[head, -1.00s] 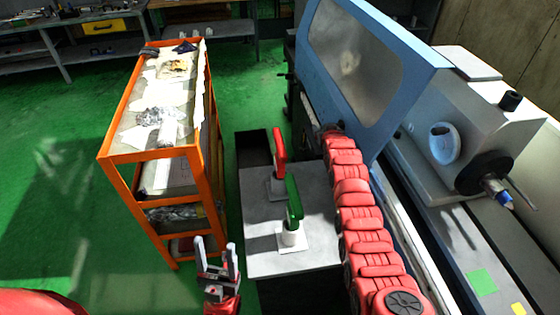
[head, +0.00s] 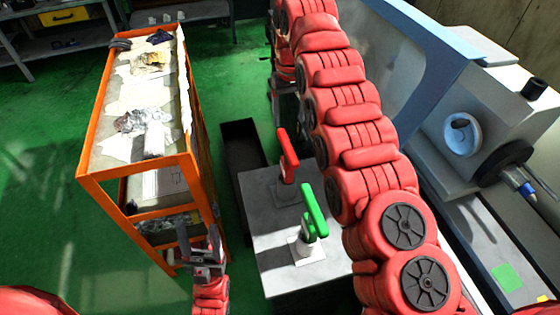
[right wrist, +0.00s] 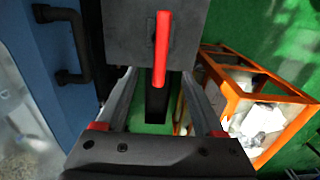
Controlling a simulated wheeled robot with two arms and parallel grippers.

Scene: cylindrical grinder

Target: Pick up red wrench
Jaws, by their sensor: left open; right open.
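The red wrench (head: 287,155) stands upright on a stand at the far part of the grey table (head: 262,225). A green wrench (head: 314,212) stands nearer on a white base. In the right wrist view the red wrench (right wrist: 162,45) lies ahead, in line with the gap between the fingers of my right gripper (right wrist: 157,82). That gripper is open and nothing is held; whether the wrench is between the fingertips is unclear. In the head view it is mostly hidden by my arm. My left gripper (head: 199,238) is open and empty, left of the table.
An orange shelf cart (head: 150,212) with paper and foil stands to the left. The blue and grey grinder (head: 425,95) stands to the right, close to my right arm. A dark trough (head: 243,150) lies behind the table. Green floor is free at the far left.

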